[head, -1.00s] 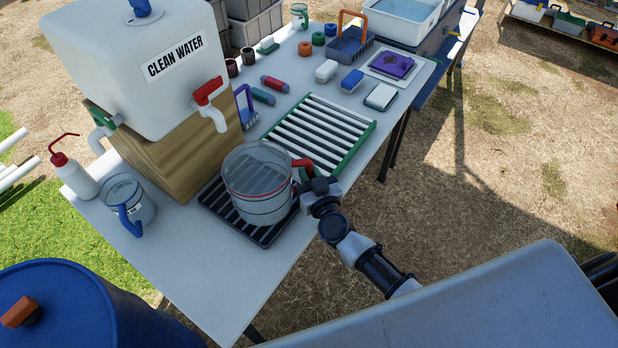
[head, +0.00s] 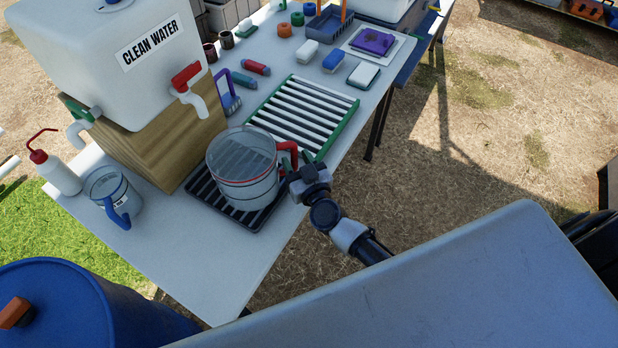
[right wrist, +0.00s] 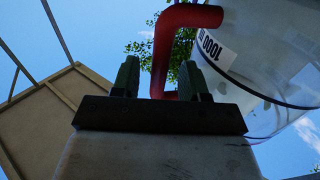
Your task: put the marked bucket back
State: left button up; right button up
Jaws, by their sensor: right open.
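A clear bucket (head: 243,165) with a red band and a red handle (head: 288,152) stands upright on the black slatted tray (head: 199,187) under the clean-water tap. In the right wrist view the bucket (right wrist: 270,75) shows a label with "1000". My right gripper (head: 303,168) is at the handle, on the bucket's right side. In the right wrist view its green fingers (right wrist: 159,78) are apart, with the red handle (right wrist: 163,50) showing between and beyond them. Whether they touch it is unclear. My left gripper is out of view.
A clear jug with a blue handle (head: 112,194) and a white wash bottle (head: 58,172) stand at the left. A white water container (head: 115,75) sits on a wooden block (head: 150,155). A green-edged rack (head: 331,135) lies behind the bucket. The table's front left is bare.

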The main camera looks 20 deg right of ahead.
jog(key=s, duration=1)
jog(key=shift+s+d, duration=0.15)
jog(key=shift+d, duration=0.25)
jog(key=s+d+f+n+g, duration=0.1)
jog(key=s+f+g, duration=0.5)
jog(key=f, duration=0.9)
jog(key=s+d+f+n+g, duration=0.1)
jog(key=s+d+f+g, duration=0.15)
jog(key=s+f, duration=0.8)
jog(key=s+d+f+g, duration=0.1)
jog(key=s+f+g, duration=0.3)
jog(key=s+f, duration=0.3)
jog(key=s+d+f+g+h, duration=0.1)
jog(key=s+d+f+g, duration=0.1)
jog(key=s+f+g, duration=0.2)
jog(key=s+f, duration=0.3)
jog(key=s, duration=0.3)
jog(key=shift+s+d+f, duration=0.25)
jog(key=shift+s+f, duration=0.05)
jog(key=shift+g, duration=0.25)
